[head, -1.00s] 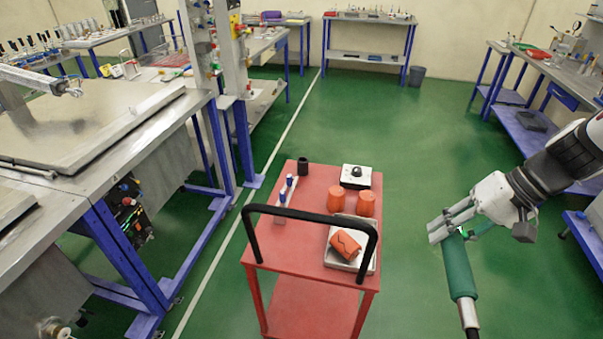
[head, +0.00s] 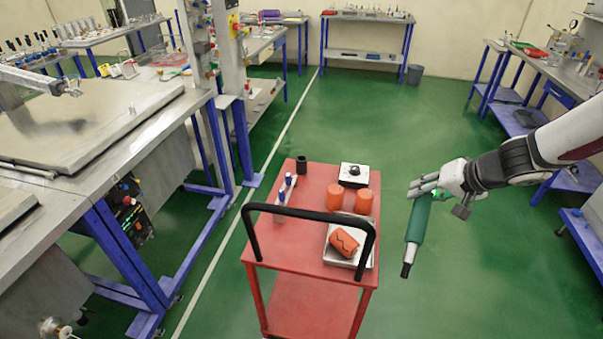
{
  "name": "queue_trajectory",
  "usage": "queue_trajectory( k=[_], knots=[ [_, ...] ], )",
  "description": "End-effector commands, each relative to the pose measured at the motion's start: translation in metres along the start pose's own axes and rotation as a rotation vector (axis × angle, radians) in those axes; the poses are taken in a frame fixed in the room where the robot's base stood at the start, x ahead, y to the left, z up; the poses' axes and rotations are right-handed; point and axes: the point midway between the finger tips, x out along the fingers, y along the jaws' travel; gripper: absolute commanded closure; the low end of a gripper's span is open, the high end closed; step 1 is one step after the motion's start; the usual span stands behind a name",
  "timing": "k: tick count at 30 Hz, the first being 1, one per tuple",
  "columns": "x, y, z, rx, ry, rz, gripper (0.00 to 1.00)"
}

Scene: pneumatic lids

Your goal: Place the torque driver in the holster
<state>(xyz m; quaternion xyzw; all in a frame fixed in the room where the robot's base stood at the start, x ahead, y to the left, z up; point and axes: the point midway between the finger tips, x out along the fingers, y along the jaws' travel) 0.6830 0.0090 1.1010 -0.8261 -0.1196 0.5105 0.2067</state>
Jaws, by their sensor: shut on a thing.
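The torque driver (head: 416,221) has a green body and a grey and black tip. My gripper (head: 424,187) is shut on its upper end. It holds the driver in the air to the right of the red cart, tilted, with the tip pointing down and slightly left. A small black cylinder (head: 301,164) stands at the back left of the cart top and looks like the holster. Its inside is too small to make out. The driver is well apart from it, with much of the cart's width between them.
The red cart (head: 308,240) has a black push handle (head: 312,214) at its near end. On it stand blue-and-white bottles (head: 286,188), a white box with a black knob (head: 355,175), orange cylinders (head: 334,197), and a tray with an orange block (head: 343,243). Green floor around is clear.

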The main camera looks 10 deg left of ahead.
Motion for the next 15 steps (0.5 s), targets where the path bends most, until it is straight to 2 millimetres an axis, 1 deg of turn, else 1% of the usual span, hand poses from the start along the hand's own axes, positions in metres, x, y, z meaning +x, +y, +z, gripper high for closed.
queue_trajectory(
  k=[2, 6, 10, 14, 15],
  knots=[
    [0.004, 0.0, -0.007, 0.006, 0.035, 0.004, 1.0],
    [0.01, -0.002, -0.015, 0.003, 0.076, 0.012, 1.0],
    [0.015, -0.003, -0.018, -0.001, 0.095, 0.018, 1.0],
    [0.015, -0.005, -0.025, -0.003, 0.124, 0.022, 1.0],
    [0.019, -0.006, -0.025, -0.007, 0.128, 0.025, 1.0]
  ],
)
